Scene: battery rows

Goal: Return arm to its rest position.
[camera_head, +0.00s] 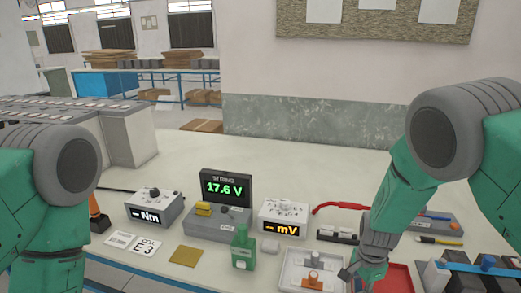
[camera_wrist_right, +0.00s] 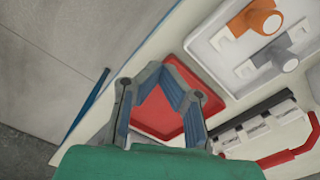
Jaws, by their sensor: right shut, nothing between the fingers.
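My right arm (camera_head: 410,180) reaches down from the right side of the head view. Its gripper (camera_head: 352,275) is low at the front of the table, between a white tray and a red tray. In the right wrist view the gripper (camera_wrist_right: 166,70) is shut and empty, over the red tray (camera_wrist_right: 208,95). My left arm (camera_head: 50,200) shows at the left edge of the head view. Its gripper is out of view.
The white tray (camera_head: 288,282) holds an orange and a grey part. A red-handled tool (camera_head: 340,206) lies behind the gripper.

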